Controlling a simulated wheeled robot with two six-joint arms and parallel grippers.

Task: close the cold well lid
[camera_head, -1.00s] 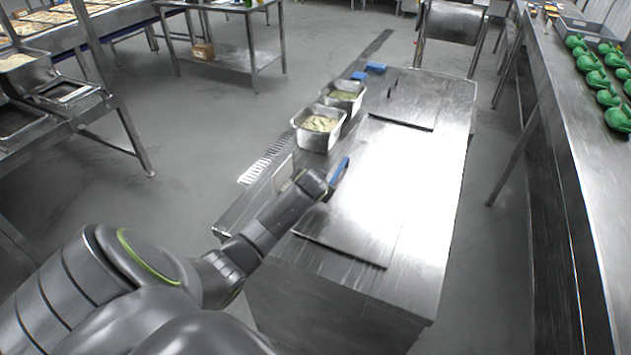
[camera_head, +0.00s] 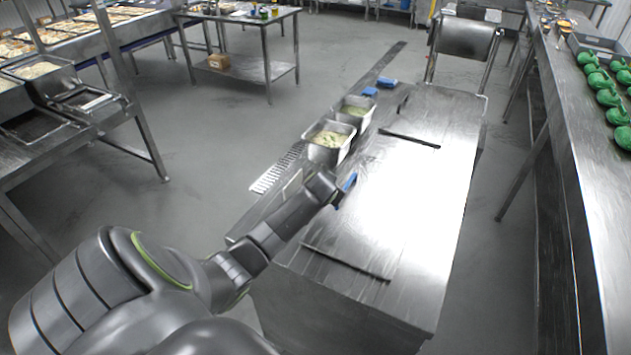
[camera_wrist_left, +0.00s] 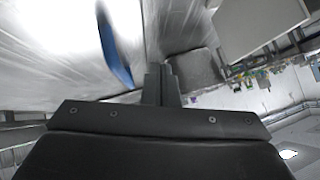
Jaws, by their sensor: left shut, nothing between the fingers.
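The cold well lid (camera_head: 400,200) appears to be the bright steel panel lying flat in the top of the steel counter, between two dark slits; its exact edges are lost in glare. A blue handle (camera_head: 349,182) stands at its left side and also shows in the left wrist view (camera_wrist_left: 115,45). My left gripper (camera_head: 334,190) is low over the counter, right beside the handle, and partly hides it. In the left wrist view its fingers (camera_wrist_left: 161,82) are together and empty, with the handle beside them. Whether they touch it I cannot tell. My right gripper is not in view.
Two steel pans with food, a near one (camera_head: 329,155) and a far one (camera_head: 354,124), stand along the counter's left edge. Blue items (camera_head: 386,83) lie beyond them.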

